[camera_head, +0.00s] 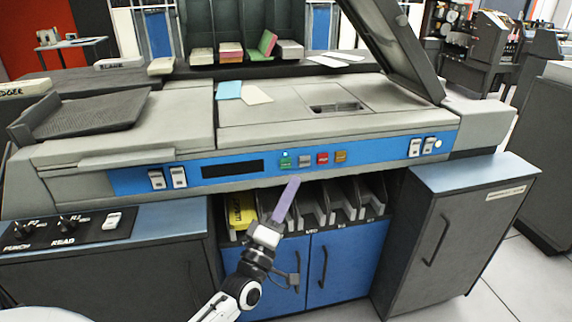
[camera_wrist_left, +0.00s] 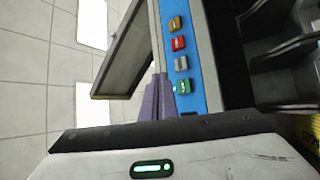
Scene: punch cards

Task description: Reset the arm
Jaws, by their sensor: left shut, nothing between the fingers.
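My left arm comes up from the bottom of the head view, and its left gripper (camera_head: 293,180) is shut and empty. Its purple fingers point up at the blue control panel (camera_head: 375,150), with the tips just below the row of coloured buttons. The fingers also show in the left wrist view (camera_wrist_left: 157,100), beside the green button (camera_wrist_left: 184,87). In the head view the green button (camera_head: 285,162) sits just above and left of the fingertips. I cannot tell whether the fingers touch the panel. My right gripper is in neither view.
Below the panel is an open row of dark card slots (camera_head: 345,205), with a yellow item (camera_head: 241,211) at its left end. Blue cabinet doors (camera_head: 345,262) are beneath. A grey cabinet (camera_head: 460,225) stands at right. A raised lid (camera_head: 385,45) rises behind the machine.

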